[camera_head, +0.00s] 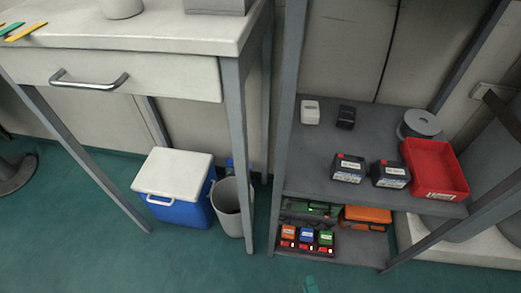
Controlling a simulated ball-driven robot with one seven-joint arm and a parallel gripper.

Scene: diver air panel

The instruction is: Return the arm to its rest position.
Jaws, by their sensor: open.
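Neither my arm nor my gripper can be made out for certain in the head view.
A grey shelf unit (310,165) at right holds small boxes, a red tray (434,168) and a grey reel (421,124). A workbench with a drawer (130,80) stands at left. Below it are a blue cooler (175,188) and a bin (233,208). The green floor in front is mostly clear.

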